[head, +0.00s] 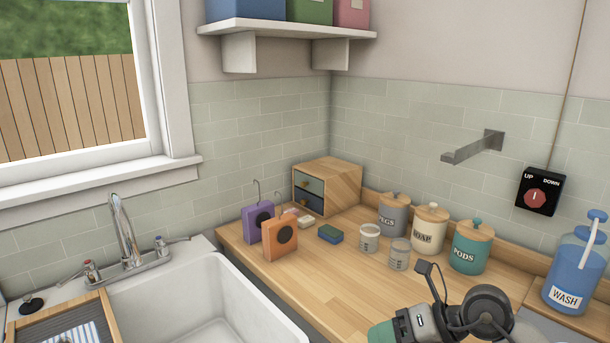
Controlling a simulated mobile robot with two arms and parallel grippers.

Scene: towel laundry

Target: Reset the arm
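Part of my arm (410,324) shows at the bottom right, with grey-green and black links, a round dark joint and a small black bracket. No gripper fingers can be made out on it. It is in front of the wooden counter (335,269) and hides part of it. My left gripper is not in view. I see no towel held by my arm.
A white sink (205,302) is at the left with a faucet (123,232). Purple (257,221) and orange (280,240) boxes, a wooden drawer box (343,178), jars, teal canister (471,248) and blue wash jug (575,270) stand on the counter. A metal bracket (470,149) juts from the wall.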

